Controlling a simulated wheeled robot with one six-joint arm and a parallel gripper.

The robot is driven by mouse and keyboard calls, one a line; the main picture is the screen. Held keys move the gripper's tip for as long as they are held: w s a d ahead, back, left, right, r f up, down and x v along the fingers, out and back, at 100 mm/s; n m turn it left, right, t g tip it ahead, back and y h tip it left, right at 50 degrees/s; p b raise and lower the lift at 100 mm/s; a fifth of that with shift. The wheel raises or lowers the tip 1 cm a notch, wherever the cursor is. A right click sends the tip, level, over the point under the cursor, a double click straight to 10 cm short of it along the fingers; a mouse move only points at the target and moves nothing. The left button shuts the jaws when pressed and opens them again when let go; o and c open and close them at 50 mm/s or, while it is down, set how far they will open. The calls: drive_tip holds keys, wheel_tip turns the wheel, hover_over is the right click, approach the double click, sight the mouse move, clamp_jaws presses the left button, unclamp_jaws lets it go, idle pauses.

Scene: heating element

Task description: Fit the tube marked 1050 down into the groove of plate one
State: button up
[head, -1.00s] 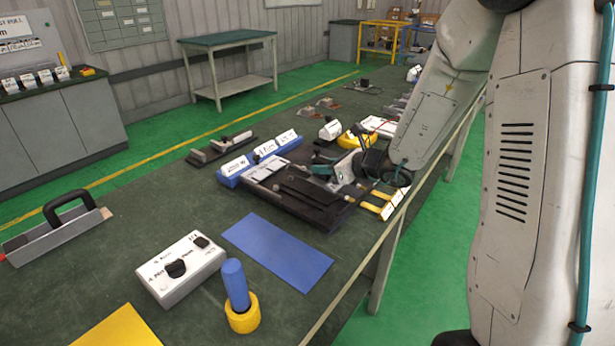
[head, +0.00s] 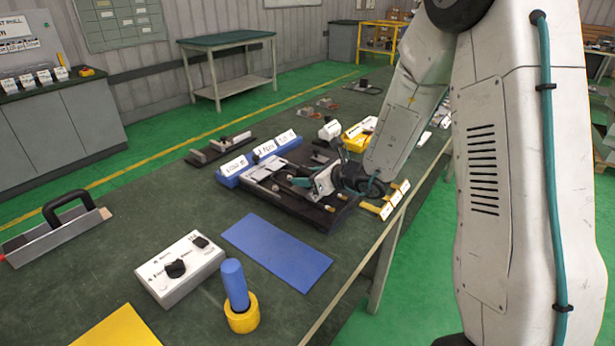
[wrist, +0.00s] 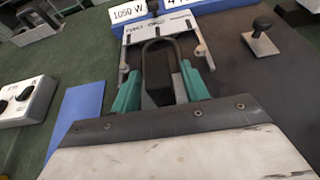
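A grey U-shaped tube (wrist: 161,42) shows in the wrist view, its bend pointing away from me. Its legs run back between the teal fingers of my gripper (wrist: 160,82), which stand apart with a black block between them. Whether they press on anything is unclear. A pale plate (wrist: 188,24) with dark lettering too small to read surely lies just beyond the bend. A label reading 1050 W (wrist: 128,12) is behind it. In the head view my gripper (head: 300,182) is low over a dark board (head: 325,215); the tube and any groove are hard to make out there.
A blue rail (head: 230,177) with white labels runs along the board's back. A black knob (wrist: 262,24) stands to the right in the wrist view. A blue mat (head: 275,250), a switch box (head: 180,268) and yellow-tipped pieces (head: 385,210) are nearby.

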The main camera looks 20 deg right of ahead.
drive_tip(key=v, duration=1.2)
drive_tip(key=s+a+r+n+g+y, duration=0.1)
drive_tip(key=s+a+r+n+g, duration=0.3)
drive_tip(key=s+a+n, duration=0.3)
drive_tip(key=s+a+r+n+g+y, duration=0.1)
drive_tip(key=s+a+r+n+g, duration=0.35)
drive_tip(key=s+n, duration=0.35)
drive_tip(key=s+d+r+n+h, duration=0.1)
drive_tip(key=s+d+n+h, duration=0.3)
drive_tip(key=s+n, duration=0.3)
drive_tip(key=s+d+r+n+g+h, duration=0.1)
drive_tip(key=s+d+r+n+h, duration=0.1)
drive_tip(key=s+d+n+h, duration=0.2)
drive_tip(key=s+n+h, duration=0.1)
drive_tip(key=s+n, duration=0.2)
drive_tip(key=shift+s+d, duration=0.3)
drive_tip(key=shift+s, duration=0.1)
